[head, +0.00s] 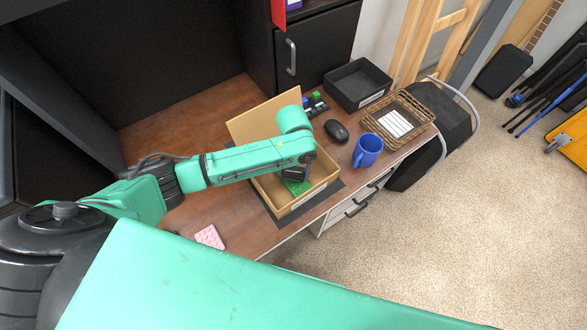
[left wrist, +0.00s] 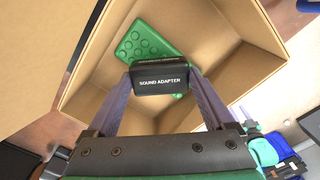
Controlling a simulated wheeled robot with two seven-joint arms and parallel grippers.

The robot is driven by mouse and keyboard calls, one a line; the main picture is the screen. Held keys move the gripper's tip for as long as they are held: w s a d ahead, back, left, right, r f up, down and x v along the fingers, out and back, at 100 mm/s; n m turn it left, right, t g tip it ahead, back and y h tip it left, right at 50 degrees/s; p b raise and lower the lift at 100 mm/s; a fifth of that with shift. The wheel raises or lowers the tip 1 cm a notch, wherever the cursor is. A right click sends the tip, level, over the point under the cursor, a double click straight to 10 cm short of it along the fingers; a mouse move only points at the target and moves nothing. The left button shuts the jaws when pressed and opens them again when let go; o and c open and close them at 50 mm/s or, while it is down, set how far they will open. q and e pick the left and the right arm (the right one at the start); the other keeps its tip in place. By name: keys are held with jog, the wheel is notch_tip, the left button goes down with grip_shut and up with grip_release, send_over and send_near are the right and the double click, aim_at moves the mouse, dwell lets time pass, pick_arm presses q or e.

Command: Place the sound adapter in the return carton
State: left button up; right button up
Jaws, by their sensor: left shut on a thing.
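The sound adapter (left wrist: 162,80) is a small black box with its name in white letters. My left gripper (left wrist: 163,84) is shut on it, one finger on each side. The return carton (head: 318,190) is an open cardboard box with a raised flap, on the desk. In the head view my left gripper (head: 296,174) points down over the carton's opening, and the black adapter is hard to tell from the gripper there. In the left wrist view the adapter is in front of the carton's inside (left wrist: 235,75).
A green studded piece (left wrist: 150,42) lies in the carton. A pink studded piece (head: 209,237) lies near the desk's front edge.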

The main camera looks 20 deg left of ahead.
aim_at(294, 171)
pick_arm(q)
jog(key=shift+f, duration=0.85)
jog(key=o, duration=1.2)
jog(key=shift+c, duration=0.2)
notch_tip(294, 171, up, 13)
jog(key=shift+r+b, duration=0.2)
jog(key=shift+b, duration=0.1)
